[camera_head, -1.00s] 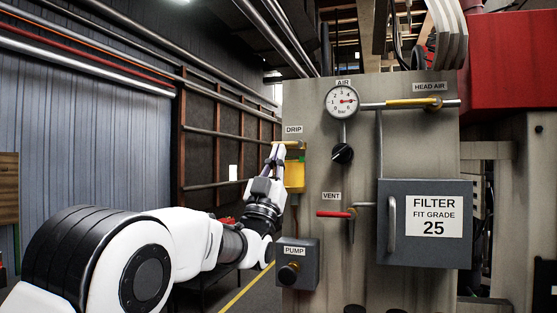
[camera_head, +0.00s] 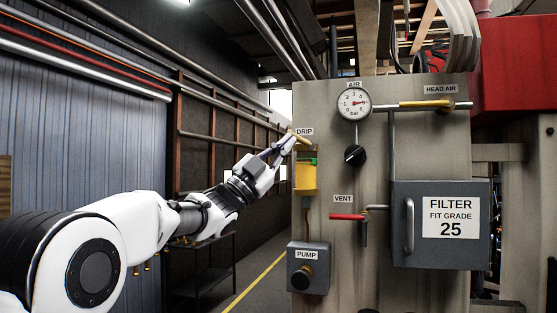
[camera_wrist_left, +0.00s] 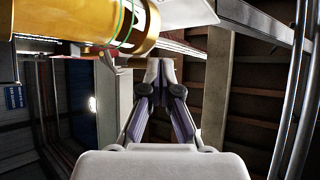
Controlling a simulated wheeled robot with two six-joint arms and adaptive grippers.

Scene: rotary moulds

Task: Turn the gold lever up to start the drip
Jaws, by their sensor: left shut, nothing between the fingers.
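The gold lever (camera_head: 300,138) is on the grey panel under the DRIP label (camera_head: 305,131). It slants, its free left end higher than its right end. Below it hangs a yellow oiler body (camera_head: 305,178) with a green band near its top; a yellow body with a green line also shows at the upper left of the left wrist view (camera_wrist_left: 95,22). My left gripper (camera_head: 288,142) is shut and empty, with its tips at the lever's left end. I cannot tell if they touch. In the left wrist view the closed fingertips (camera_wrist_left: 160,68) show. My right gripper is out of view.
The panel also carries a pressure gauge (camera_head: 354,103), a black knob (camera_head: 355,155), the red VENT lever (camera_head: 347,217), the PUMP box (camera_head: 308,268) and the FILTER box (camera_head: 440,225). The aisle left of the panel has free room beside a dark table (camera_head: 205,270).

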